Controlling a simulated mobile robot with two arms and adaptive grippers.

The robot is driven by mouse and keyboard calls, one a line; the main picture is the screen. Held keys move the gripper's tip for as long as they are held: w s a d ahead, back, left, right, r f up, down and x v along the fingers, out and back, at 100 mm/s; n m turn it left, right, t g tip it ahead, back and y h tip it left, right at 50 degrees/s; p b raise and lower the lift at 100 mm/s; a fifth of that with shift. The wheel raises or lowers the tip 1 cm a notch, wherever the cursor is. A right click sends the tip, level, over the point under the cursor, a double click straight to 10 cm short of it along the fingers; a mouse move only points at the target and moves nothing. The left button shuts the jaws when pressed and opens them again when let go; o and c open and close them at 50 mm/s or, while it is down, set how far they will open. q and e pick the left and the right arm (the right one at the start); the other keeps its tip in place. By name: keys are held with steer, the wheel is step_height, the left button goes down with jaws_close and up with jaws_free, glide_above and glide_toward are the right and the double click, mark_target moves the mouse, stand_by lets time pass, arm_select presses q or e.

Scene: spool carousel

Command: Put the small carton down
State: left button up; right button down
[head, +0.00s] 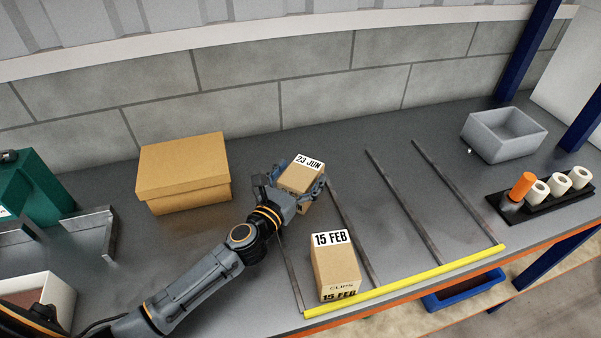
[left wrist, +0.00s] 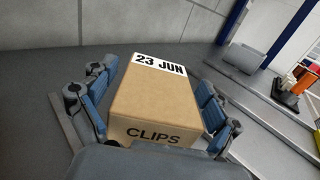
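My left gripper (head: 292,187) is shut on a small brown carton (head: 299,176) with a white label reading 23 JUN. In the left wrist view the carton (left wrist: 158,97) sits between the two blue-padded fingers, and CLIPS is printed on the side facing me. The carton is at the back of the left lane, behind another carton (head: 335,266) labelled 15 FEB, which stands at the front of that lane near the yellow strip. I cannot tell whether the held carton touches the surface. My right gripper is not in view.
Thin metal dividers (head: 403,205) mark lanes behind the yellow strip (head: 405,281); the lanes to the right are empty. A larger closed box (head: 184,172) stands left. A grey bin (head: 503,136) and a black rack (head: 545,199) with spools are at the right.

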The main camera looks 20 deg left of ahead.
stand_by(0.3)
arm_select(q)
steer(key=shift+s+r, duration=0.1)
steer(key=shift+s, duration=0.05)
steer(key=s, duration=0.3)
steer(key=s+a+b, duration=0.1)
steer(key=s, duration=0.2)
steer(key=s+a+b, duration=0.1)
steer(key=s, duration=0.3)
steer(key=shift+s, duration=0.1)
steer(key=shift+s+a, duration=0.15)
steer(key=shift+s, duration=0.55)
stand_by(0.4)
